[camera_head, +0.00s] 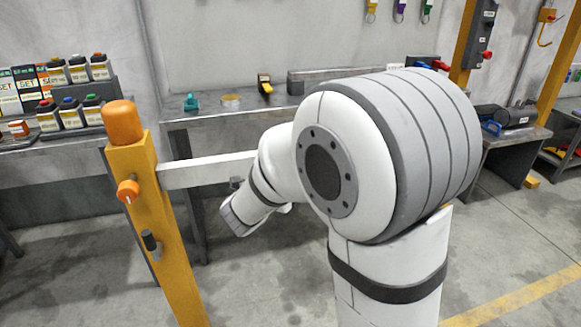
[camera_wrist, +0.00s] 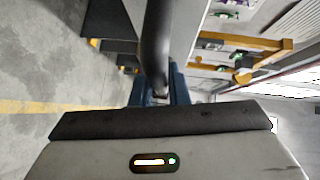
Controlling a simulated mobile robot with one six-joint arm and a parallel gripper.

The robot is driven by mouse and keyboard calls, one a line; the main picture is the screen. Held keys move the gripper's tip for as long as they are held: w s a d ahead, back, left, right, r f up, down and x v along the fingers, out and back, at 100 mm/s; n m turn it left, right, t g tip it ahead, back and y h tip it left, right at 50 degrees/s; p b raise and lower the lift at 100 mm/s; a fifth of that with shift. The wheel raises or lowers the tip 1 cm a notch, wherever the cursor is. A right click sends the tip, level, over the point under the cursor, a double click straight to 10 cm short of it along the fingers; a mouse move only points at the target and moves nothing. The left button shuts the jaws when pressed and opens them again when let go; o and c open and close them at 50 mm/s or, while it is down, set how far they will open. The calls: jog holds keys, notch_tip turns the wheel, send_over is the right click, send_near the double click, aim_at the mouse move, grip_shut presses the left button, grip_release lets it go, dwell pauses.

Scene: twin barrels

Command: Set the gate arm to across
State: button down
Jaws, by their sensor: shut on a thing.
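A yellow post (camera_head: 165,225) with an orange cap stands at the left in the head view. The white gate arm (camera_head: 205,170) runs from it to the right, about level, and its far part is hidden behind my own arm. An orange knob (camera_head: 128,191) and a dark lever (camera_head: 150,241) sit on the post. In the wrist view my gripper (camera_wrist: 160,96) has its blue fingers on both sides of a dark round bar (camera_wrist: 157,40), shut on it. I cannot tell how this bar joins the gate arm. In the head view my arm hides the fingers.
A grey workbench (camera_head: 200,118) with small items stands behind the gate arm. A shelf with several small bottles (camera_head: 80,115) is at the left. Another bench (camera_head: 510,140) and a yellow pillar (camera_head: 467,40) stand at the right. Open floor shows at the lower right.

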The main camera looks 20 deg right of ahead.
jog(key=shift+s+a+f, duration=0.1)
jog(key=shift+a+f, duration=0.05)
jog(key=shift+a, duration=0.25)
jog(key=c, duration=1.7)
grip_release()
jog(key=shift+a, duration=0.1)
jog(key=o, duration=0.3)
jog(key=shift+s, duration=0.1)
jog(key=p+v, duration=0.1)
jog(key=v, duration=0.6)
jog(key=shift+s+a, duration=0.2)
jog(key=shift+s, duration=0.1)
